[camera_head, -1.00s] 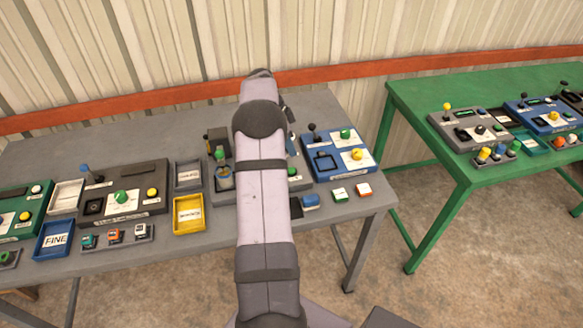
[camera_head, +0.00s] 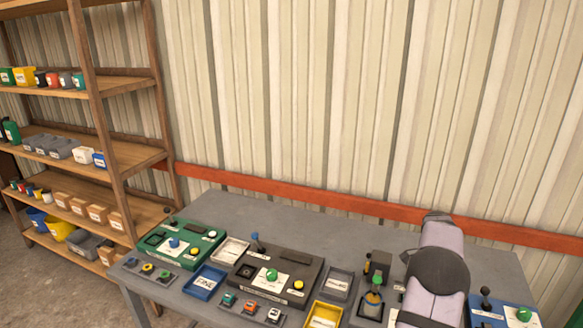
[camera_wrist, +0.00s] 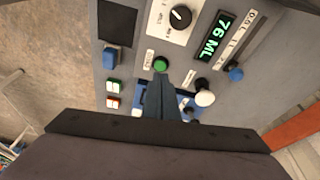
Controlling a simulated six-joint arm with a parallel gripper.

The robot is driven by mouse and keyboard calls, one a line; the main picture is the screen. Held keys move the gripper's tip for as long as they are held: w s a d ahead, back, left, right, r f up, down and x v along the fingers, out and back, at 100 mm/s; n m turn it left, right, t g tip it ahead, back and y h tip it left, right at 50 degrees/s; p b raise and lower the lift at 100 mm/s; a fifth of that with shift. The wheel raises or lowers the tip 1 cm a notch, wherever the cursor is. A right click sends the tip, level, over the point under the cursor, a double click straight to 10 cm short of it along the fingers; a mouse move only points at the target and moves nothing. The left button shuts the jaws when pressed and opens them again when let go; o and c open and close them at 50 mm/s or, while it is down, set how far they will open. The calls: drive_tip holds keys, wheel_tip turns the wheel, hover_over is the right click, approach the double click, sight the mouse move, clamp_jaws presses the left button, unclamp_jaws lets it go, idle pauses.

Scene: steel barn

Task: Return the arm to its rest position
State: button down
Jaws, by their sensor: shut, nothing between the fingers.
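My arm (camera_head: 437,270) reaches over the right part of the grey table in the head view, and my gripper is hidden there. In the wrist view my gripper (camera_wrist: 160,82) shows as two narrow blue-grey fingers pressed together, with nothing between them. The fingertips appear just below a green button (camera_wrist: 160,64) in the picture; I cannot tell their height above it. A blue panel (camera_wrist: 142,97) lies partly hidden behind the fingers.
The grey table (camera_head: 300,225) bears several control boxes and trays, including a blue tray (camera_head: 205,282) and a yellow tray (camera_head: 325,315). A wooden shelf (camera_head: 130,85) stands at left. A display (camera_wrist: 222,36) reading "76 ML" is in the wrist view. The table's back strip is clear.

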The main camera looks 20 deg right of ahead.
drive_tip(key=w+a+r+n+t, duration=0.15)
drive_tip(key=a+n, duration=0.25)
drive_tip(key=a, duration=0.4)
drive_tip(key=w+a+r+n, duration=0.1)
drive_tip(key=w+a+n, duration=0.2)
drive_tip(key=a, duration=0.5)
drive_tip(key=w+a+r+n, duration=0.15)
drive_tip(key=a+n, duration=0.25)
drive_tip(key=a, duration=0.4)
drive_tip(key=s+a+f+n+y, duration=0.1)
drive_tip(key=s+a+n, duration=0.5)
drive_tip(key=a, duration=0.5)
drive_tip(key=s+a+f+n+y, duration=0.1)
drive_tip(key=s+a+n, duration=0.6)
drive_tip(key=a, duration=0.5)
drive_tip(key=shift+f+n+t, duration=0.15)
drive_tip(key=shift+n+t, duration=0.2)
drive_tip(key=shift+n, duration=0.35)
drive_tip(key=shift+a+f, duration=0.1)
wheel_tip(320, 180, down, 17)
drive_tip(key=b, duration=1.7)
